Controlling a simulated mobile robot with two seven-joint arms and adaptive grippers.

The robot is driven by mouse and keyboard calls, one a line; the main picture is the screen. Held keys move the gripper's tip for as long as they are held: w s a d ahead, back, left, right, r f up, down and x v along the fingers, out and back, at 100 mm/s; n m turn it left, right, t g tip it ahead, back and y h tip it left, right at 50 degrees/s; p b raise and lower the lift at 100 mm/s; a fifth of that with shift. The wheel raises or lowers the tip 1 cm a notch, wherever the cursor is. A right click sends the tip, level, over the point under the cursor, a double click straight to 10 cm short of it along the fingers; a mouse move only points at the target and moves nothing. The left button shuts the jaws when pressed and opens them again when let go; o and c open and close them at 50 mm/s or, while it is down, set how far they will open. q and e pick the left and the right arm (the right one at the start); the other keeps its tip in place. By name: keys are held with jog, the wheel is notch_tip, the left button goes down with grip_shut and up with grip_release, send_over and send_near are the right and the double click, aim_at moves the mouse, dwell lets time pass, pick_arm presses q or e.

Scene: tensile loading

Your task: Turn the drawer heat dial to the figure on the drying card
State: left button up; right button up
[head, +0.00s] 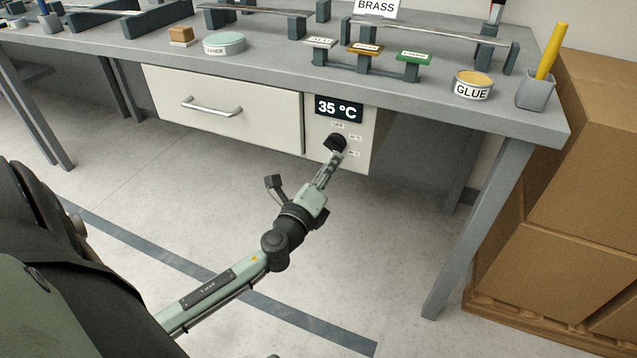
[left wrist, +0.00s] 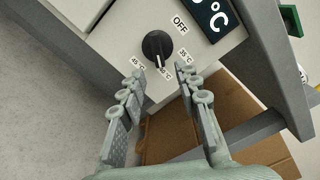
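The black heat dial (head: 335,142) is on the white panel (head: 352,160) right of the drawer (head: 225,106), below a display (head: 339,108) reading 35 °C. In the left wrist view the dial (left wrist: 157,46) has a white pointer line aimed down the picture, among small temperature labels and OFF (left wrist: 180,24). My left gripper (head: 336,158) is just in front of the dial. In the left wrist view its fingers (left wrist: 159,73) are apart, with nothing between them, and their tips look just short of the dial. I cannot identify the drying card. My right gripper is not in view.
The bench (head: 270,68) above carries a glue tin (head: 473,88), a pen cup (head: 536,92), colored labelled blocks and a round tin (head: 224,44). A bench leg (head: 470,240) and cardboard boxes (head: 570,270) stand at right. The floor before the drawer is clear.

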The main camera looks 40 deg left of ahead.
pick_arm(q)
jog(key=v, duration=0.7)
jog(key=shift+s, duration=0.4)
jog(key=s+a+f+n+g+y, duration=0.1)
jog(key=s+a+f+n+g, duration=0.15)
jog(key=f+n, duration=0.4)
jog(key=s+a+f+n+g+y, duration=0.1)
jog(key=s+a+f+n+g, duration=0.1)
jog(key=f+n+g, duration=0.4)
jog(key=s+d+f+n+g+h, duration=0.2)
jog(key=s+d+f, duration=0.3)
jog(key=f, duration=0.3)
jog(key=s+d+f+n+g+h, duration=0.3)
jog(key=s+d+f+n+g, duration=0.1)
jog(key=f, duration=0.4)
jog(key=s+d+n, duration=0.1)
jog(key=s+d, duration=0.1)
jog(key=shift+s, duration=0.35)
